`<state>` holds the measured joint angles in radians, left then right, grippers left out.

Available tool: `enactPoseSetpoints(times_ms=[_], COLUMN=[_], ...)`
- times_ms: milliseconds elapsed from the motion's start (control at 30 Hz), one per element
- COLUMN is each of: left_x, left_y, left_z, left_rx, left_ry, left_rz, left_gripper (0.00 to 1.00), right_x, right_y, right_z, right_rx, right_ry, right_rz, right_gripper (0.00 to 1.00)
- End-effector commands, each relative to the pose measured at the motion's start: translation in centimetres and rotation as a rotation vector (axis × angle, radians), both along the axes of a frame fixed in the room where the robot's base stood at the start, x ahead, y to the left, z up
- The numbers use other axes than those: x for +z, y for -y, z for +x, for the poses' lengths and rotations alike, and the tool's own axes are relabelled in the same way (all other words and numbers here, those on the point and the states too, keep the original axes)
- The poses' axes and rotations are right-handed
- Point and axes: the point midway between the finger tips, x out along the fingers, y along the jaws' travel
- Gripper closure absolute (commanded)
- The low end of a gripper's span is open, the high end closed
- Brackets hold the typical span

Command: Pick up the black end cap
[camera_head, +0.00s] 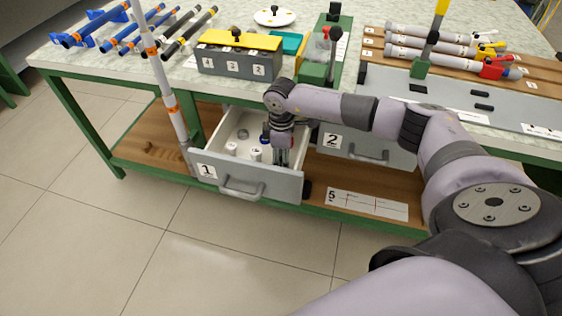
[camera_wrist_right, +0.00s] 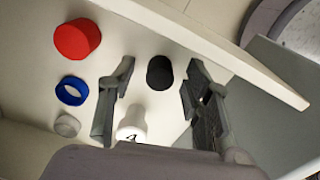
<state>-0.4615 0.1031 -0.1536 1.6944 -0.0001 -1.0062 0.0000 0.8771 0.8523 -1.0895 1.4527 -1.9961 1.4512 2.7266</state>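The black end cap (camera_wrist_right: 160,73) lies on the floor of open drawer 1 in the right wrist view. My right gripper (camera_wrist_right: 159,66) is open, with one finger on each side of the cap and a visible gap to each. In the head view the right gripper (camera_head: 282,160) reaches down into drawer 1 (camera_head: 248,184) near its right wall; I cannot make out the black cap there. My left gripper is not in view.
A red cap (camera_wrist_right: 77,39), a blue ring (camera_wrist_right: 72,90), a grey piece (camera_wrist_right: 67,125) and a white piece (camera_wrist_right: 131,124) lie nearby in the drawer. The drawer wall (camera_wrist_right: 225,55) runs close beside the right finger. A white rod with orange bands (camera_head: 160,75) stands left of the drawer.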

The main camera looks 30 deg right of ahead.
Motion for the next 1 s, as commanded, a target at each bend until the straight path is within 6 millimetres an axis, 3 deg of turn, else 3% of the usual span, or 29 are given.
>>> enactPoseSetpoints(times_ms=[467,733,833,1000], left_x=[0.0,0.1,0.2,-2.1], left_y=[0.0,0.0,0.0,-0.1], left_z=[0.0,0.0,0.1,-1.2], left_rx=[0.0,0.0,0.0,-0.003], left_ry=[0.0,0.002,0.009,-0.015], left_rz=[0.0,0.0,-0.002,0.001], left_gripper=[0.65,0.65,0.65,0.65], right_x=[0.1,0.3,1.3,4.6], right_y=[0.0,0.0,0.0,0.0], right_z=[0.0,0.0,0.1,0.1], right_rx=[0.0,0.0,0.0,0.0], right_ry=[0.001,0.001,0.003,0.005], right_rz=[0.001,0.0,0.001,0.0], right_gripper=[0.88,0.88,0.88,0.88])
